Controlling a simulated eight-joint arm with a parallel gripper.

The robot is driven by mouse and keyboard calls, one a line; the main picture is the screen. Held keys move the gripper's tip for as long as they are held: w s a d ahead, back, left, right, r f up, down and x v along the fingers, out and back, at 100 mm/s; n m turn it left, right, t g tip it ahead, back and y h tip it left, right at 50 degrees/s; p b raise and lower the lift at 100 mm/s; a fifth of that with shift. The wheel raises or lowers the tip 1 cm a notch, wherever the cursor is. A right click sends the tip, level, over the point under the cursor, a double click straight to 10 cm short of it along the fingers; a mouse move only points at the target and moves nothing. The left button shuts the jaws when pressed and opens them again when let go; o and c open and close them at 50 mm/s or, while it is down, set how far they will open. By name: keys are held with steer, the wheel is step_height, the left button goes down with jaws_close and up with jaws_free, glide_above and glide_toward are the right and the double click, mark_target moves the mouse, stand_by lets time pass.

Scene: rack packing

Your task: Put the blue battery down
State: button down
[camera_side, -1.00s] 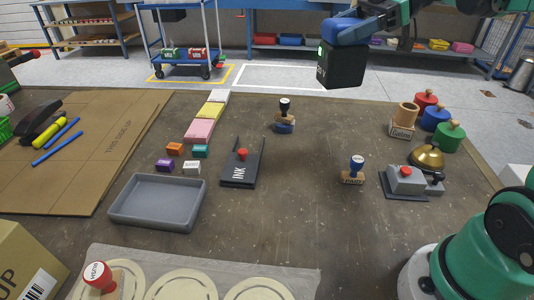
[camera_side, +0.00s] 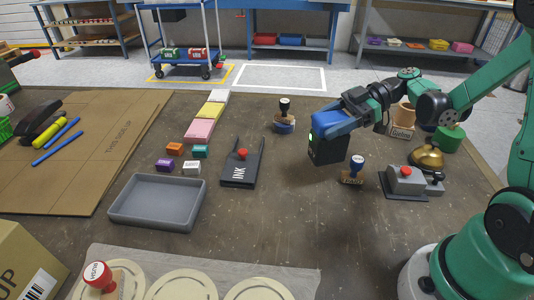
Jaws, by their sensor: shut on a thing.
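The blue battery (camera_side: 328,150) is a dark, boxy block with a blue upper part and a small green light on its left side. My gripper (camera_side: 349,115) is shut on its blue upper part, reaching in from the right. The battery is upright or slightly tilted, low over the brown table (camera_side: 285,205), right of the ink pad. I cannot tell whether its underside touches the table. The fingertips are hard to make out against the battery.
The front middle is clear.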

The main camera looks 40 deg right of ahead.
mark_target(312, 149)
steer(key=shift+f, duration=1.75)
steer(key=shift+f, duration=0.6)
steer(key=shift+c, duration=0.6)
jaws_free()
